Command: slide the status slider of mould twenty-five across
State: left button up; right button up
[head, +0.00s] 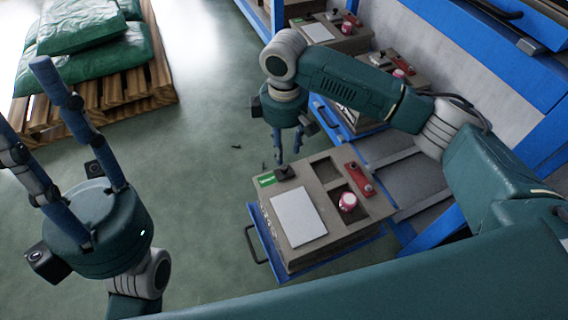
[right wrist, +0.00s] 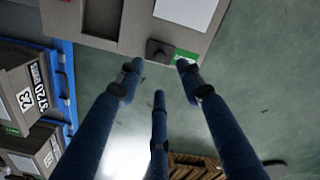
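A beige mould (head: 325,235) stands on a blue pull-out tray in the head view; the lettering on its side is too small to read there. Its status slider has a black knob (head: 284,172) beside a green label (head: 267,180) at the far left corner. The right wrist view also shows the black knob (right wrist: 158,50) and the green label (right wrist: 184,57). My right gripper (head: 290,150) is over this corner, fingers spread and empty, just above the knob; contact cannot be told. My left gripper (head: 24,98) is open and empty at the left, away from the moulds.
The mould top carries a white plate (head: 298,217), a red-and-white knob (head: 348,202) and a red part (head: 358,180). Other moulds (head: 331,32) stand on the blue rack behind. A pallet (head: 100,104) with green sacks (head: 85,47) is at the upper left. The floor between is clear.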

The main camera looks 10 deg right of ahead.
aim_at(284, 167)
notch_tip(284, 167, down, 7)
jog(key=b, duration=0.2)
jog(key=shift+r+b, duration=0.1)
jog(key=shift+b, duration=0.2)
jog(key=shift+f, duration=0.5)
grip_shut()
